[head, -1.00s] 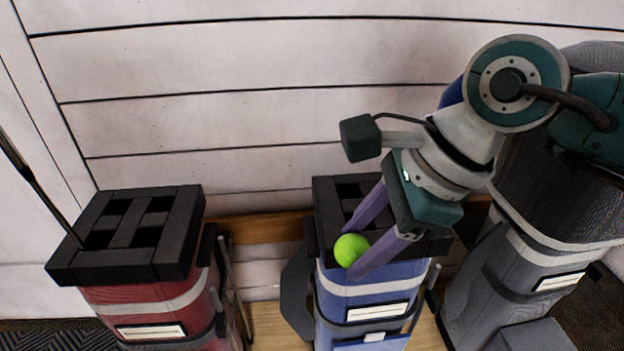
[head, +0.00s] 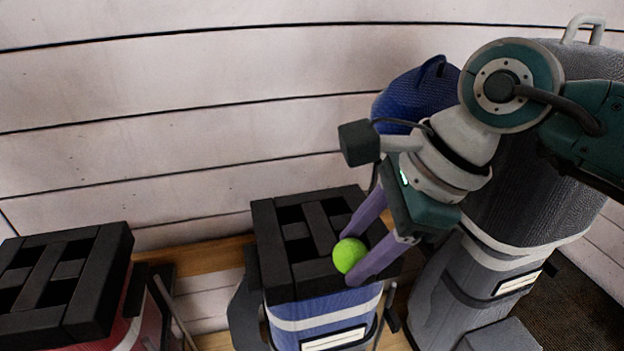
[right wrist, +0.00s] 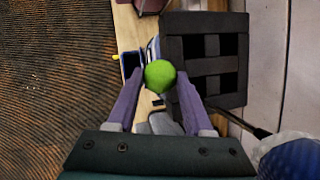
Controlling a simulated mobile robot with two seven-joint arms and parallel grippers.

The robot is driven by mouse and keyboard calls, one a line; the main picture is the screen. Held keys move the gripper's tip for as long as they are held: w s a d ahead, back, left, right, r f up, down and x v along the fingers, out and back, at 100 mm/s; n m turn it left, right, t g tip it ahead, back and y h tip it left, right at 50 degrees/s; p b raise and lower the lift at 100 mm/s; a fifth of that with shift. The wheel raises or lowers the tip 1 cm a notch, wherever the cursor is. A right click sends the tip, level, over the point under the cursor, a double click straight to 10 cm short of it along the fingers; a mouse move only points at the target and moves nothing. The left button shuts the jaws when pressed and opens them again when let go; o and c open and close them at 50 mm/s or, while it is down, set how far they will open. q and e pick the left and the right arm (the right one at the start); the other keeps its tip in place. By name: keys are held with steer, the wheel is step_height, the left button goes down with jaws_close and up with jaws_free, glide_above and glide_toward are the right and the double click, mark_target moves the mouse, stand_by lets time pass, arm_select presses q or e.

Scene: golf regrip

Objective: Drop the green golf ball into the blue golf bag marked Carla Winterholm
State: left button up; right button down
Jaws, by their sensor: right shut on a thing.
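The green golf ball (head: 348,255) is held between the purple fingertips of my right gripper (head: 350,252). In the head view it appears over the front right part of the black divided top of the blue golf bag (head: 325,318). The bag's white label is too small to read. In the right wrist view the ball (right wrist: 160,74) is between the fingertips, beside the black top (right wrist: 205,20) and overlapping its near edge. The ball's height above the bag is hard to judge. My left gripper is not in view.
A red bag (head: 150,325) with a black divided top (head: 85,280) stands at the left. A large grey bag (head: 455,290) stands close at the right. A dark blue cover (head: 415,95) shows behind my right arm. A pale plank wall (head: 180,110) is behind the bags.

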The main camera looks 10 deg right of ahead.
steer(key=shift+f, duration=0.55)
steer(key=shift+r, duration=0.1)
steer(key=shift+c, duration=1.1)
jaws_free()
steer(key=shift+d+r, duration=0.15)
steer(key=shift+r, duration=0.15)
steer(key=p+v, duration=0.2)
steer(key=v, duration=0.7)
